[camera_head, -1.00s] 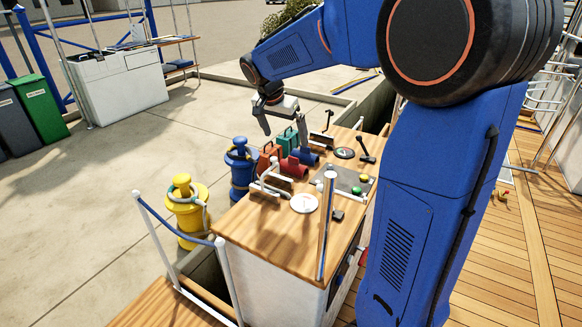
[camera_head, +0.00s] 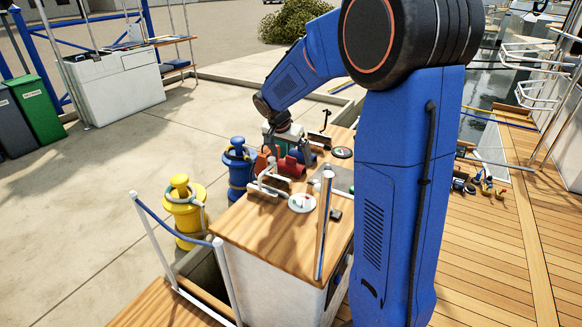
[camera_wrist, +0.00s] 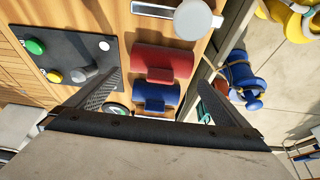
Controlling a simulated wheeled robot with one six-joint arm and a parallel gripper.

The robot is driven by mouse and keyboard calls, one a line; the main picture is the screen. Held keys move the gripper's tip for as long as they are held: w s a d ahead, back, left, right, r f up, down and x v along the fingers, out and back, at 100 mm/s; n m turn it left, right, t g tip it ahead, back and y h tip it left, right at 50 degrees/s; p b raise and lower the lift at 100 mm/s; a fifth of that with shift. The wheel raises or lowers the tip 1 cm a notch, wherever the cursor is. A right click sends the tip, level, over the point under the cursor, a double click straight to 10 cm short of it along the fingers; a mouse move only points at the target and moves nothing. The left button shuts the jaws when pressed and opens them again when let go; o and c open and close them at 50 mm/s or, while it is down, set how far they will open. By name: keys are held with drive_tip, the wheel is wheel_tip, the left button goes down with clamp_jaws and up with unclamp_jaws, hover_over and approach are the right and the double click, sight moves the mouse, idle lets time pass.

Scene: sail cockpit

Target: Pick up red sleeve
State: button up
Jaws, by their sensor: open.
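The red sleeve (camera_wrist: 163,62) lies on the wooden console top, with a short stub on its side facing the blue sleeve (camera_wrist: 155,97). In the head view the red sleeve (camera_head: 288,166) is partly visible just below my gripper (camera_head: 283,146). In the wrist view my gripper (camera_wrist: 159,76) is open and empty, with one finger left of the two sleeves and the other to their right. The fingertips reach about level with the gap between the red and blue sleeves. The height above the console is hard to tell.
A dark panel (camera_wrist: 70,55) with green and yellow buttons and a lever lies left of the sleeves. A white round dial (camera_head: 302,203) and white handles stand nearby. A green item (camera_wrist: 205,113) is beside the right finger. Blue (camera_head: 240,165) and yellow (camera_head: 183,205) bollards stand left of the console.

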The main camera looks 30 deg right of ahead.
drive_tip(key=shift+x, duration=0.85)
drive_tip(key=c, duration=1.3)
drive_tip(key=shift+o, duration=0.2)
